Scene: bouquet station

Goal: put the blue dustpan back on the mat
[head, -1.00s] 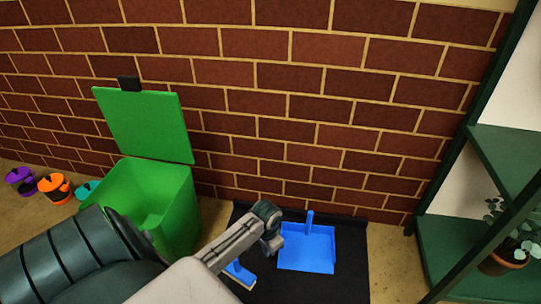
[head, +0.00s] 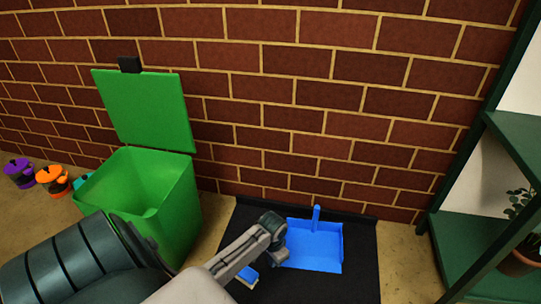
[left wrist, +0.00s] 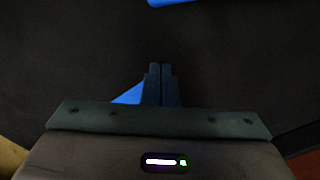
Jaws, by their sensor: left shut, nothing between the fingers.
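The blue dustpan (head: 315,248) lies on the black mat (head: 352,284), its short handle pointing up toward the brick wall. My left gripper (head: 272,228) is over the mat just left of the dustpan, shut and empty. In the left wrist view the shut fingers (left wrist: 162,85) point at the dark mat surface. A blue edge shows at the top of that view (left wrist: 172,2), and a blue patch shows left of the fingers; I cannot tell for sure which blue thing each is. A second small blue thing (head: 248,276), partly hidden by my left arm, lies on the mat. My right gripper is not in view.
A green bin (head: 165,200) with its lid open stands left of the mat. Several colored pots (head: 52,178) stand at the far left by the wall. A green shelf (head: 470,245) with a potted plant (head: 520,255) is at the right. The mat's right part is clear.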

